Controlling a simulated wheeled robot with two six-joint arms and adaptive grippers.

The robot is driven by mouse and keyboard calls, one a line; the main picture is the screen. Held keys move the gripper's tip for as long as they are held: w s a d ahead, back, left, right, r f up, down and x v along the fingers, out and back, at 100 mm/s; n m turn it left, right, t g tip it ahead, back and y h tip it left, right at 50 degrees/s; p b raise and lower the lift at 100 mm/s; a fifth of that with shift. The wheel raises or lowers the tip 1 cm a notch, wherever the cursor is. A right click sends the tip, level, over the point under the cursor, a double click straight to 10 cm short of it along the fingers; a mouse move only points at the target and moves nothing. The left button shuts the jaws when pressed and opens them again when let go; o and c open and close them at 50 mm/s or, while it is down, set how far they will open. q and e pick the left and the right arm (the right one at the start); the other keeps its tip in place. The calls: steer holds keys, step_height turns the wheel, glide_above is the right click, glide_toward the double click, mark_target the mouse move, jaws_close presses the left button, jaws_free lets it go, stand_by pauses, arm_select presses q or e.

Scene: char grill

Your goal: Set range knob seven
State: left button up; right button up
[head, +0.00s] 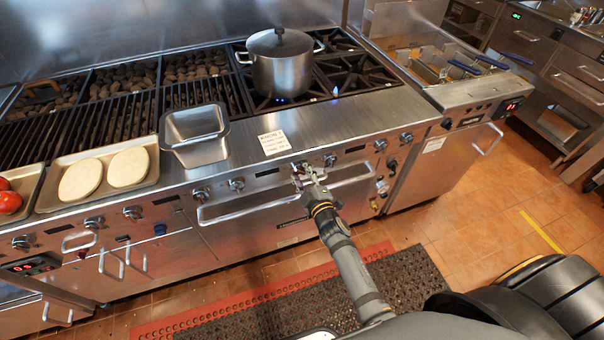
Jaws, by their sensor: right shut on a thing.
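A row of round metal range knobs runs along the front panel of the range (268,178). My right gripper (303,175) is at the panel, below the white printed card, and is shut on a range knob (298,166). The fingers hide most of this knob, so its setting cannot be read. Another knob (330,160) sits just right of the gripper, and one more knob (236,184) sits to its left. My left gripper is not in view.
A lidded steel pot (282,72) stands on the burners, with a small blue flame to its right. An oven handle (245,212) juts out below the knobs. A fryer (470,92) stands at right.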

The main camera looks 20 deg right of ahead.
stand_by(0.3)
steer(key=o, duration=1.1)
steer(key=shift+o, duration=0.2)
steer(key=s+d, duration=0.1)
steer(key=s, duration=1.1)
steer(key=shift+r, duration=0.3)
